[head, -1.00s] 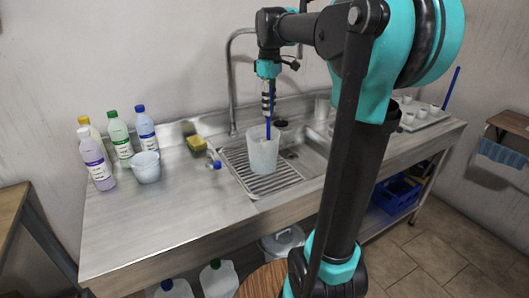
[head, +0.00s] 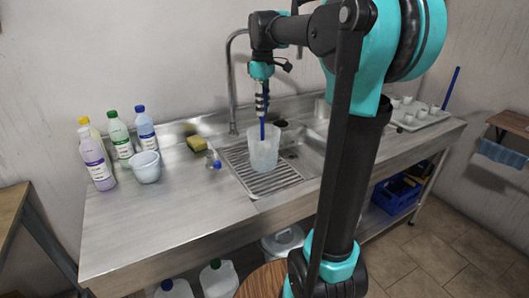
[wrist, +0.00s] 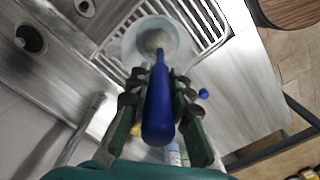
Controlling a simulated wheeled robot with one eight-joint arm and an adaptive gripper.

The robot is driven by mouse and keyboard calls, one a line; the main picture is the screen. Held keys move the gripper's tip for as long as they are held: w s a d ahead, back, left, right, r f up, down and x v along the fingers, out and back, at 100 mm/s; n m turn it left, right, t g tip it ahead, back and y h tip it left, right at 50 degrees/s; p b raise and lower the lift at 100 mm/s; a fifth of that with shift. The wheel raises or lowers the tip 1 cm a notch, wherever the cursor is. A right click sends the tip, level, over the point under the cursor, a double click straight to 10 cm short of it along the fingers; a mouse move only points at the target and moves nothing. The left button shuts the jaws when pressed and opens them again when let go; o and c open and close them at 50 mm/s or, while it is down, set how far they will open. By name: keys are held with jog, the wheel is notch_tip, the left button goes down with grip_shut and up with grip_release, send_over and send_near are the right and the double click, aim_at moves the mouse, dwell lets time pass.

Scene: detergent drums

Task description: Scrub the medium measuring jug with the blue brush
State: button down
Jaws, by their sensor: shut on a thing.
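A translucent whitish measuring jug (head: 264,155) stands upright on the ribbed drainer by the sink. My gripper (head: 262,108) is above the jug and shut on the handle of the blue brush (head: 262,129). The brush points down, with its lower end inside the jug. In the wrist view, the blue handle (wrist: 158,115) lies between the fingers of my gripper (wrist: 158,88). The pale bristle head (wrist: 158,42) shows within the round mouth of the jug (wrist: 134,40). Whether the bristles touch the jug wall or bottom I cannot tell.
A smaller whitish jug (head: 146,169) stands at the left beside several bottles (head: 121,142). A yellow-green sponge (head: 196,144) and a small blue-and-white item (head: 213,161) lie left of the drainer. A tray of small cups (head: 420,114) is at the right. The counter's front left is clear.

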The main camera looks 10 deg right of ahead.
jog(key=shift+r, duration=0.1)
dwell(0.3)
jog(key=shift+r, duration=6.9)
notch_tip(320, 180, up, 4)
jog(key=shift+s, duration=0.1)
